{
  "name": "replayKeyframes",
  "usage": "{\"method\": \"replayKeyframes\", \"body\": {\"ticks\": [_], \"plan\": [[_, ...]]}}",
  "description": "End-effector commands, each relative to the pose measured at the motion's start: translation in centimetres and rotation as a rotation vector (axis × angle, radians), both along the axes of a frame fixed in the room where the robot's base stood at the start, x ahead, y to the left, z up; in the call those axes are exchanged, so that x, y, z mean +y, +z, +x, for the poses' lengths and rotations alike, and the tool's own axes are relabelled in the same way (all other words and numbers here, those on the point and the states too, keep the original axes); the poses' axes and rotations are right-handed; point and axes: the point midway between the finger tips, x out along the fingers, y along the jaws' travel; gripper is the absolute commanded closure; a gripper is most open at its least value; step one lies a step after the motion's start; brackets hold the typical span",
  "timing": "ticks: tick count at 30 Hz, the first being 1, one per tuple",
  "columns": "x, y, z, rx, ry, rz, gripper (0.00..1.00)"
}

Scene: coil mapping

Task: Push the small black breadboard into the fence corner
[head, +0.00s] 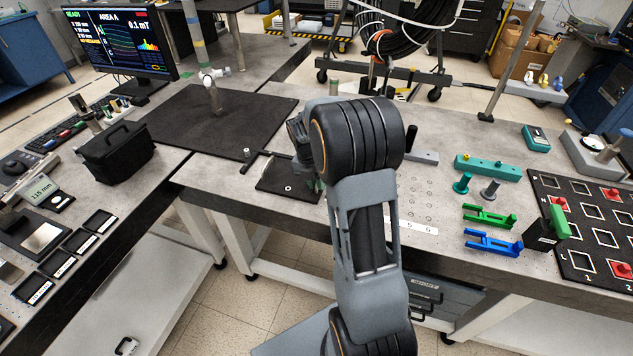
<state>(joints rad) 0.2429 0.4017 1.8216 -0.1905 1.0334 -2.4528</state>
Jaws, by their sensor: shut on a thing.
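The small black breadboard (277,184) lies flat on the grey table, left of my arm. Its right part is hidden behind my arm and gripper. My gripper (314,184) is low at the board's right side, mostly hidden by my wrist. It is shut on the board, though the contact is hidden.
A large black plate (190,115) lies behind to the left. Right of my arm are a grey bar (424,157), a teal bar (487,167), green (489,217) and blue (493,243) brackets, and a black slotted board (585,275). The table's front edge is close to the breadboard.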

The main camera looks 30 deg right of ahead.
Motion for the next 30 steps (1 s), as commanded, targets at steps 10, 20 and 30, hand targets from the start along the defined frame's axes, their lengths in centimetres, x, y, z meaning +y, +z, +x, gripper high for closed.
{"method": "replayKeyframes", "body": {"ticks": [10, 20, 30], "plan": [[0.8, 0.0, 0.8, 0.007, 0.005, 0.0, 1.0], [1.8, 0.0, 1.9, 0.006, 0.003, 0.001, 1.0], [2.7, 0.0, 2.9, 0.005, 0.003, 0.001, 1.0]]}}
